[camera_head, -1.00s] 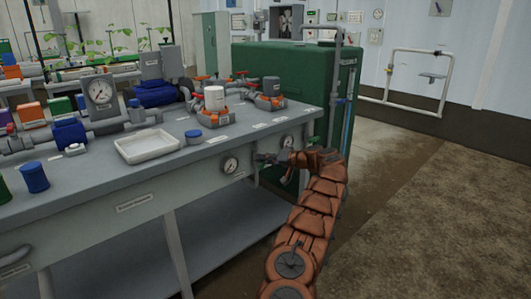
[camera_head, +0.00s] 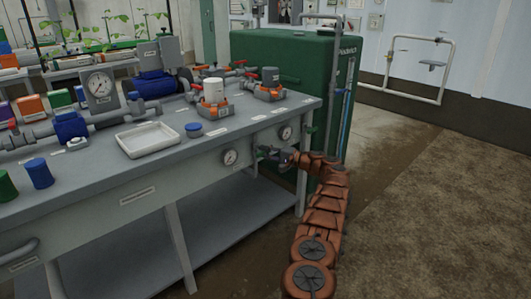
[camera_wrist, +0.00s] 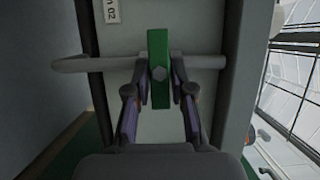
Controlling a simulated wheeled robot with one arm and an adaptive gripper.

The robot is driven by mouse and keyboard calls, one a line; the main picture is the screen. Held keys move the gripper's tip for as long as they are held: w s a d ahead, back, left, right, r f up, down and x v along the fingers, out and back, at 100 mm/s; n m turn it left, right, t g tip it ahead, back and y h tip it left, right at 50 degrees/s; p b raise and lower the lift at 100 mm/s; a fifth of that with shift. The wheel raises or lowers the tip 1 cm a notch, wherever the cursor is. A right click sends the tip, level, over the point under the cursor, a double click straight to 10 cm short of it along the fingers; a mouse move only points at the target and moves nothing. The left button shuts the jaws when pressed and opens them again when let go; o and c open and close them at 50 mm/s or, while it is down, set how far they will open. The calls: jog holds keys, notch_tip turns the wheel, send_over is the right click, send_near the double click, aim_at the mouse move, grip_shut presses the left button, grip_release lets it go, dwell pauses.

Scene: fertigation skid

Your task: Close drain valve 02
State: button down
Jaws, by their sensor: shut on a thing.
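A green valve handle (camera_wrist: 159,55) stands upright in the middle of the wrist view. It lies across a thin grey pipe (camera_wrist: 90,63). A white label (camera_wrist: 112,12) ending in "02" is on the grey panel above it, with its text turned sideways. My gripper (camera_wrist: 159,82) has one finger on each side of the handle and is shut on it. In the head view my gripper (camera_head: 268,155) is at the front face of the grey bench. The handle is too small and covered to make out there.
A large green tank (camera_head: 285,62) stands behind the bench end. A white tray (camera_head: 148,139) lies on the bench top. The floor to the right is clear.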

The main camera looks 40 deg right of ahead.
dwell(0.3)
jog(key=shift+m, duration=0.3)
jog(key=c, duration=1.1)
grip_release()
jog(key=v, duration=1.2)
jog(key=shift+f, duration=0.1)
